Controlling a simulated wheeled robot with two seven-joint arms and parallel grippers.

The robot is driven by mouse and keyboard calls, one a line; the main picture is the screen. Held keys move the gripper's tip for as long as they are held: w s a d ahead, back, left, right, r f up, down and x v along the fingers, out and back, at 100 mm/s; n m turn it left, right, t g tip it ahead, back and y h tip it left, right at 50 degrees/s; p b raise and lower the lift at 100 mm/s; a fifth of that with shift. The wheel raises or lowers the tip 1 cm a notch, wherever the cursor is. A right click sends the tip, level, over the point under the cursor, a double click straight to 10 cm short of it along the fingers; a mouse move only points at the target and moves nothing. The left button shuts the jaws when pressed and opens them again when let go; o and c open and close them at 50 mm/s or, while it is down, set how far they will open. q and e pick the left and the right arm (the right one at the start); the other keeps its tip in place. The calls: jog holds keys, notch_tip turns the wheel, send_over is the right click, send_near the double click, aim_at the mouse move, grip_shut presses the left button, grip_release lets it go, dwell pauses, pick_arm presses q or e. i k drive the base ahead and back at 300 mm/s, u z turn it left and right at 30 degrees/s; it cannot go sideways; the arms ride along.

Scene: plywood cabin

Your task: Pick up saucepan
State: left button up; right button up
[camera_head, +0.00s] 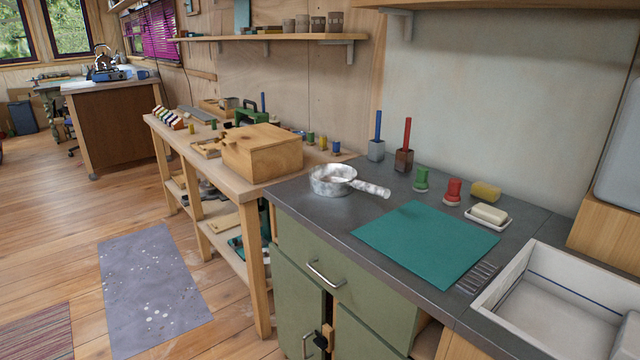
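The saucepan (332,180) is a small, pale, mottled metal pan. It stands upright on the dark countertop (300,207), near the counter's left end. Its handle (371,189) points right and slightly toward the front. Nothing touches the pan from above. Neither of my grippers shows in the head view.
A teal mat (426,242) lies right of the pan, with a white sink (560,305) beyond it. Behind stand two holders with blue (376,150) and red (404,158) upright items. A wooden box (262,152) sits on the workbench to the left. Floor before the cabinets is open.

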aim_at(331, 180)
jog(key=u, duration=1.55)
jog(key=i, duration=1.85)
